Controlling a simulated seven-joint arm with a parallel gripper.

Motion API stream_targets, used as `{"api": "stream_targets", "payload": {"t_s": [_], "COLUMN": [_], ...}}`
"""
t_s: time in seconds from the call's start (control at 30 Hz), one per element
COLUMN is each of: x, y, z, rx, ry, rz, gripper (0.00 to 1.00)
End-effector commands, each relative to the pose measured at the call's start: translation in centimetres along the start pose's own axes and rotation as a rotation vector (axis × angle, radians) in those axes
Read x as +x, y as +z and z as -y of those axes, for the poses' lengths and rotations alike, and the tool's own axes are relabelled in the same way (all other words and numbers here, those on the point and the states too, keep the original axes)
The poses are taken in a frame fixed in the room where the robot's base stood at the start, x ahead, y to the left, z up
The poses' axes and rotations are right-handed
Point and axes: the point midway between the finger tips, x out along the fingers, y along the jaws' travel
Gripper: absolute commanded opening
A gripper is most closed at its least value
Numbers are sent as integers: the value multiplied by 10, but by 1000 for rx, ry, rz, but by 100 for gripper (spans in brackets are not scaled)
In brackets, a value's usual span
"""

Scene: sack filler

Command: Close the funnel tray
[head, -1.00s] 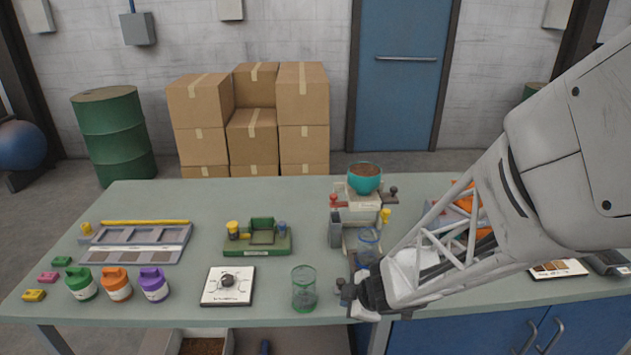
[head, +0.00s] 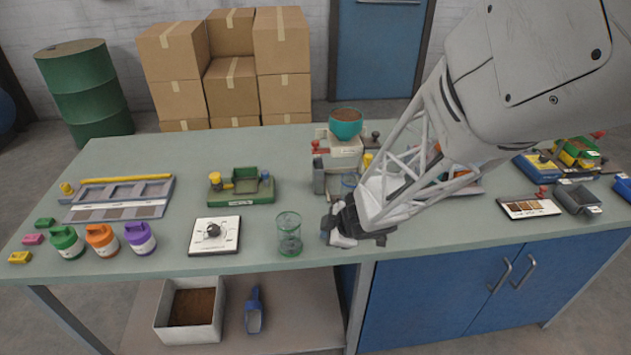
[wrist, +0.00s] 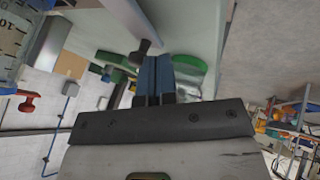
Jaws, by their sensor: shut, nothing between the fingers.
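The filler machine (head: 345,148) stands at the back middle of the bench, with a teal bowl (head: 345,127) of brown material on top. My arm covers its lower front, so I cannot make out how far the funnel tray stands out. My gripper (head: 328,228) is at the bench's front edge, right of the green glass (head: 289,236). In the wrist view, my gripper's blue fingers (wrist: 158,72) are together and empty. A dark knob on a short stem (wrist: 141,50) is just beside their tips; I cannot tell whether they touch.
A green fixture (head: 240,188) is behind. In the wrist view, a graduated clear cup (wrist: 10,40) and red knob (wrist: 27,101) are at left.

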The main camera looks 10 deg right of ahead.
Motion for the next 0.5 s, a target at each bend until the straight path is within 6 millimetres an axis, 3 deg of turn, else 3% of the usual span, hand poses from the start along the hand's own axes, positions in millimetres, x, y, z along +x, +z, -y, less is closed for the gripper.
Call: {"api": "stream_targets", "payload": {"t_s": [0.5], "x": [14], "y": [0], "z": [-28], "rx": [0], "ry": [0], "rz": [0], "gripper": [0]}}
